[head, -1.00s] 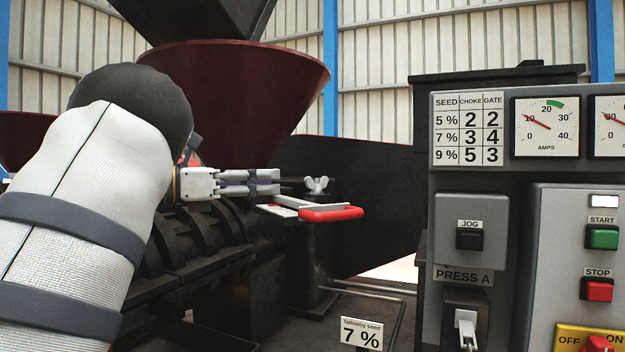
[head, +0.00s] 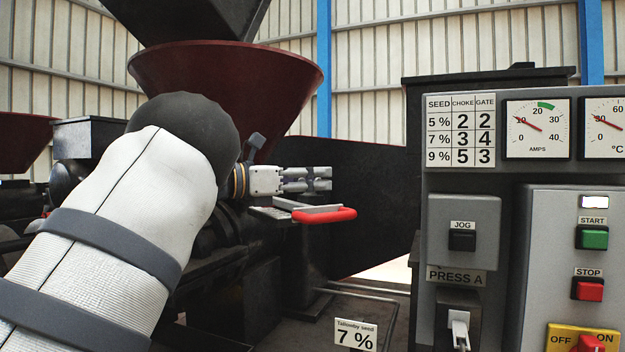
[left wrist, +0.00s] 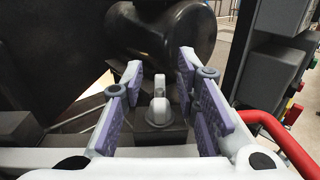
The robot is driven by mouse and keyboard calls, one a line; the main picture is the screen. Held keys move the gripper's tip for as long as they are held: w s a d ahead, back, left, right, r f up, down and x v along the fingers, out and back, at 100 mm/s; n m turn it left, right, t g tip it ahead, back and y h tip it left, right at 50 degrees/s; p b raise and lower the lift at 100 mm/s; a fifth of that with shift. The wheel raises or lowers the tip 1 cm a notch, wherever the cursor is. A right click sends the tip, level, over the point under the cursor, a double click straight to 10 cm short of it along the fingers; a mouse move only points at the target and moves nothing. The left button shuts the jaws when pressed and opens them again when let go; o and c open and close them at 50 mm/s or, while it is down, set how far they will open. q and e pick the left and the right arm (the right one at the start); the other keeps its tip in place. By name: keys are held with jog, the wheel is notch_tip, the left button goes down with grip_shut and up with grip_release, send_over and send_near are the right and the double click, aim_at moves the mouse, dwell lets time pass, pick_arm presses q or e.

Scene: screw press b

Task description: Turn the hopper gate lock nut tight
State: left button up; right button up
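The hopper gate lock nut is a pale wing nut (left wrist: 158,108) in the left wrist view, on a dark block, one wing pointing away from the camera. My left gripper (head: 328,180) is at the hopper gate, above the red-handled gate lever (head: 325,214). How deep the nut sits between the fingers is hard to tell. In the head view the gripper hides the nut. My right gripper is not in view.
The dark red hopper (head: 225,90) stands above and behind the gripper. The control panel (head: 505,180) with gauges, a seed table and buttons is on the right. A sign (head: 356,335) reads 7 %. The red handle (left wrist: 280,140) is close to the right finger.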

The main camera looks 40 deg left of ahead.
pick_arm(q)
grip_shut()
jog(key=shift+m+g+h, duration=0.5)
jog(key=shift+m+h, duration=0.4)
jog(key=shift+h, duration=0.2)
jog(key=shift+w+f+m+g+h, duration=0.15)
jog(key=shift+m+g+h, duration=0.25)
jog(key=shift+h, duration=0.3)
jog(key=shift+f+m+g+h+b, duration=0.15)
jog(key=shift+m+g+h+b, duration=0.55)
jog(key=shift+h, duration=0.1)
jog(key=shift+s+r+m+g+h, duration=0.2)
jog(key=shift+s+m+g+h, duration=0.1)
jog(key=shift+g+h, duration=0.15)
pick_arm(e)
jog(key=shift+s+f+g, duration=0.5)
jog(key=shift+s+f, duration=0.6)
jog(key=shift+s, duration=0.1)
